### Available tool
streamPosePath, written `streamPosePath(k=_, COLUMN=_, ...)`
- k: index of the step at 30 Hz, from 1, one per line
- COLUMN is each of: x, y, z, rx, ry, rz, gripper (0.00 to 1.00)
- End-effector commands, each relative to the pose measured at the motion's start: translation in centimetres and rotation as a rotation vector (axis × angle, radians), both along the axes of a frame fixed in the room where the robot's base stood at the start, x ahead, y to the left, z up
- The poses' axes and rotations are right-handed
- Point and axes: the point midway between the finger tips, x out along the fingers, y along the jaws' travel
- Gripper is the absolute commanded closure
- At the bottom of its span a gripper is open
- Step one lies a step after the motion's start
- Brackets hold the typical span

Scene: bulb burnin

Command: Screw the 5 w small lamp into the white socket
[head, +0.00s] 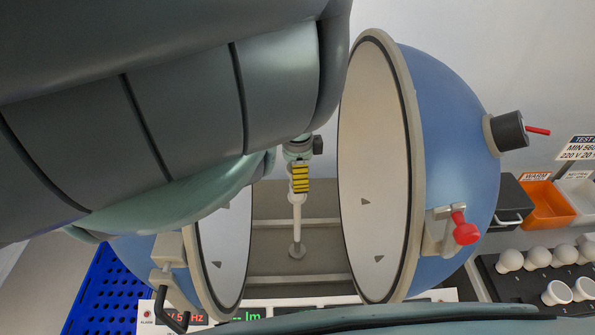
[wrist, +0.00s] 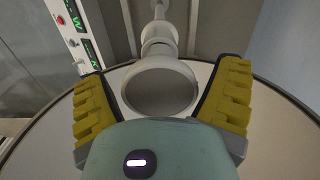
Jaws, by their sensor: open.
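My gripper (head: 300,178) is between the two halves of the open blue sphere, above a thin white post (head: 297,218). In the wrist view my gripper (wrist: 162,100) is open, with one yellow ribbed finger on each side of a white round piece (wrist: 160,65). This piece flares from a narrow neck at the top of the post and shows a round greyish face. I cannot tell whether that face is a small lamp's front or the white socket's mouth. The fingers look apart from it.
The right sphere half (head: 455,150) and left half (head: 224,255) stand close on both sides. At the right are a rack with several white lamps (head: 510,260), an orange bin (head: 545,205) and a white bin (head: 580,200). A blue perforated crate (head: 95,295) is at the lower left.

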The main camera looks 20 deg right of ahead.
Motion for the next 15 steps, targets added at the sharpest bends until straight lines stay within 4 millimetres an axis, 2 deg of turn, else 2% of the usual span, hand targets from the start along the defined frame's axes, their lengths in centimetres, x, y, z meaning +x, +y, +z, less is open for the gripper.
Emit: streamPosePath(k=15, x=0.05, y=0.02, z=-0.13, rx=0.004, ry=0.0, rz=0.806, gripper=0.11)
